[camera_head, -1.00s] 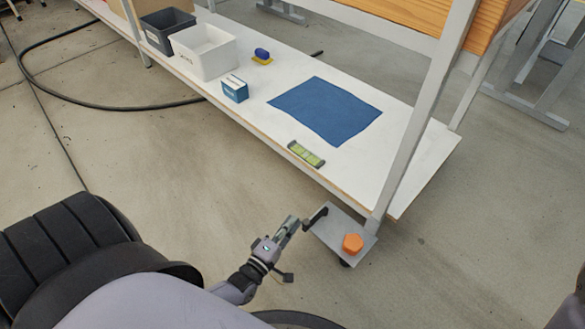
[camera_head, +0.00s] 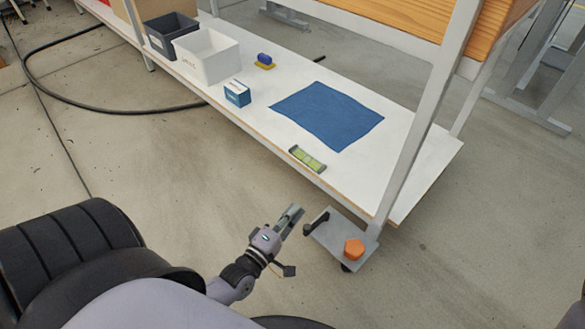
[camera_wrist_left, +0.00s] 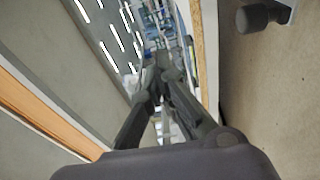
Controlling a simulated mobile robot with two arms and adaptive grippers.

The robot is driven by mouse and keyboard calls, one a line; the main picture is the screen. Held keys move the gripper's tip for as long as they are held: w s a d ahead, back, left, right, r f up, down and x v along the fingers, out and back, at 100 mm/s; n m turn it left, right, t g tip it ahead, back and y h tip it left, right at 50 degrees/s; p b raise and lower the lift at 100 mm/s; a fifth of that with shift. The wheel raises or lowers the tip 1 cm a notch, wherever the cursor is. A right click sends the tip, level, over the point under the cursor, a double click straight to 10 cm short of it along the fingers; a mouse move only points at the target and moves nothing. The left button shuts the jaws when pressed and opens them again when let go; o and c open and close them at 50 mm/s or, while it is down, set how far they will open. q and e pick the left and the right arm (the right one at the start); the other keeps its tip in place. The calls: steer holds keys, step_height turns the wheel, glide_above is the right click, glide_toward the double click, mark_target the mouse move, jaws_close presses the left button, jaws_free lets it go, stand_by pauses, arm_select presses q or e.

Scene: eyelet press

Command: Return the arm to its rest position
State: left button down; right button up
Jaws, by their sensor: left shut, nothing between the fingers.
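My left gripper (camera_head: 291,213) is in the lower middle of the head view, off the front edge of the bench's low shelf. Its fingers are together and hold nothing. It is beside the black handle (camera_head: 316,223) of a small grey plate, with a narrow gap between them in the picture. In the left wrist view the left gripper's fingers (camera_wrist_left: 160,85) converge in front of a blurred, cluttered background. My right gripper is not in view.
The grey plate (camera_head: 333,238) carries an orange knob (camera_head: 354,249) at the shelf's corner post. The white shelf (camera_head: 415,165) holds a blue cloth (camera_head: 328,114), a green level (camera_head: 307,159), a blue box (camera_head: 237,93), a white bin (camera_head: 208,55) and a dark bin (camera_head: 165,33). Bare floor (camera_head: 150,185) lies left.

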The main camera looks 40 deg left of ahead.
arm_select(q)
steer(key=shift+a+r, duration=0.1)
steer(key=shift+r, duration=0.5)
